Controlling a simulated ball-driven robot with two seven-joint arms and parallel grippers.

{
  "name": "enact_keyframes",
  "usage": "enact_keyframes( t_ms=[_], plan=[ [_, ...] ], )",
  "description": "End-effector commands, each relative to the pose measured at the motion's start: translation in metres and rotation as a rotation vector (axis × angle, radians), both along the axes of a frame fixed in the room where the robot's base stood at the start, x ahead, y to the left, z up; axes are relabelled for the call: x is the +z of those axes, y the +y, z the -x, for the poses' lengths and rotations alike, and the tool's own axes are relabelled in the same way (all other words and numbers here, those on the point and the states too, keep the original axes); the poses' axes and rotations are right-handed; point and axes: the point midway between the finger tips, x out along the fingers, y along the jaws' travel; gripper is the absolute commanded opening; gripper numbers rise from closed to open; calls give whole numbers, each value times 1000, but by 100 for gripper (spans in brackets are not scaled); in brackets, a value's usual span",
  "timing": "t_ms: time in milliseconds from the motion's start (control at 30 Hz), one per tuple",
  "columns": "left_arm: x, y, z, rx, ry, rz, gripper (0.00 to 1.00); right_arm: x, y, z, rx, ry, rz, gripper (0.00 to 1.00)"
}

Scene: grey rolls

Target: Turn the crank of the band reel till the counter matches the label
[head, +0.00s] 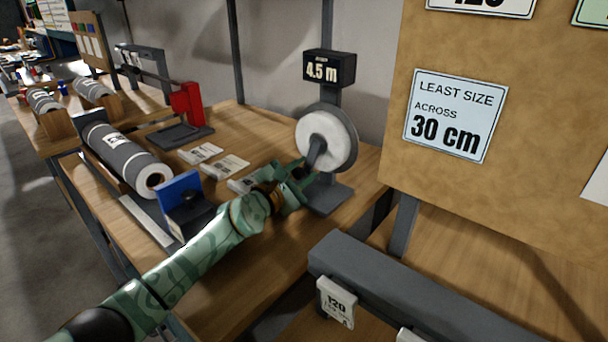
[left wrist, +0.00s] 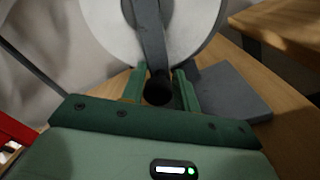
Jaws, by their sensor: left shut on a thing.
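The band reel (head: 345,140) is a white roll on a grey disc, standing on a grey post and base (head: 328,198). Its black counter (head: 328,68) above reads 4.5 m. The grey crank arm (head: 317,152) points down from the hub. My left gripper (head: 305,178) is shut on the crank's dark knob. In the left wrist view the knob (left wrist: 158,88) sits between the two green fingers, below the crank arm (left wrist: 150,35). White labels (head: 200,153) lie on the table left of the reel; their print is too small to read. My right gripper is out of view.
A grey roll (head: 125,155) lies in a wooden cradle at left. A blue-and-black device (head: 182,200) stands near my left forearm, with a red-handled tool (head: 187,105) behind. A board with a "30 cm" sign (head: 455,118) and a grey rail (head: 400,290) are at right.

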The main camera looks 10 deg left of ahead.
Motion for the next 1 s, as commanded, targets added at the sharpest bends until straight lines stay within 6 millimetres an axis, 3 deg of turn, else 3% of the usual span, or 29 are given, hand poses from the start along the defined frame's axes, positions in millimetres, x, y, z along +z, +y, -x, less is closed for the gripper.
enact_keyframes(
  t_ms=[433,467,500,833,1000],
  plan=[
    [-2,-5,2,-12,-6,-16,0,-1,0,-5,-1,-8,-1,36],
    [-2,-6,2,-12,-6,-16,36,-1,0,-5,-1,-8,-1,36],
    [-2,-5,2,-10,-6,-16,46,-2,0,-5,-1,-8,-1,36],
    [0,0,3,-4,-6,-13,46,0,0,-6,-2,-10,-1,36],
    [6,13,24,-3,-10,-14,46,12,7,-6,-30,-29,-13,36]
  ],
)
